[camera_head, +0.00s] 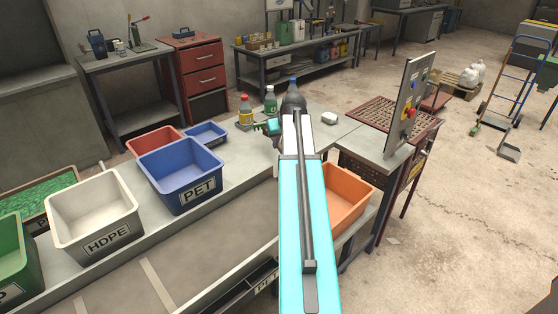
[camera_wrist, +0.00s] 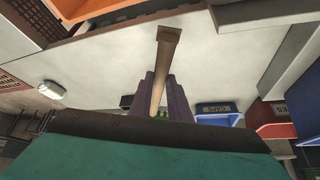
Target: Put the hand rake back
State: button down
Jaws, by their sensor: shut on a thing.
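The hand rake (camera_wrist: 166,52) shows in the wrist view as a pale wooden handle with a squared brown end, pointing away from the wrist. My gripper (camera_wrist: 161,82) has its purple fingers on both sides of the handle and is shut on it. In the head view my arm covers most of the gripper. Only a teal part and some green show left of the arm, over the worktop near the bottles.
The worktop (camera_head: 236,152) carries a blue PET bin (camera_head: 181,172), a white HDPE bin (camera_head: 94,212), a red bin (camera_head: 152,142) and a small blue bin (camera_head: 206,134). Bottles (camera_head: 270,101) and a white object (camera_head: 329,118) stand near the gripper. An orange bin (camera_head: 347,196) is right of my arm.

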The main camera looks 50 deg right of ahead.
jog(key=shift+f+p, duration=0.35)
jog(key=shift+f, duration=1.95)
jog(key=shift+f+p, duration=0.4)
jog(key=shift+f, duration=1.45)
jog(key=c, duration=1.7)
grip_release()
jog(key=shift+o, duration=0.2)
jog(key=shift+b+v, duration=0.9)
jog(key=shift+v, duration=5.1)
